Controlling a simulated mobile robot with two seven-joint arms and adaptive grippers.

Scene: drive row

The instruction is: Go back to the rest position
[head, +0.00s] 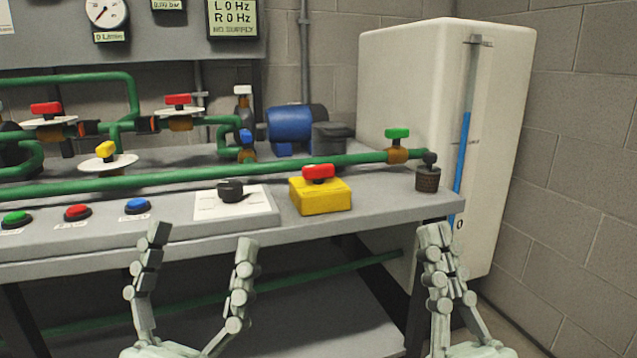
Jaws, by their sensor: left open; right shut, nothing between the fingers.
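My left gripper (201,240) is open and empty, with its two fingers spread upward in front of the bench's front edge. My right gripper (435,232) is shut with nothing between its fingers, in front of the bench's right front corner. Both grippers stand apart from each other in the lower part of the head view. Whether either fingertip touches the bench edge cannot be told from this view.
A white tank (405,85) stands behind right.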

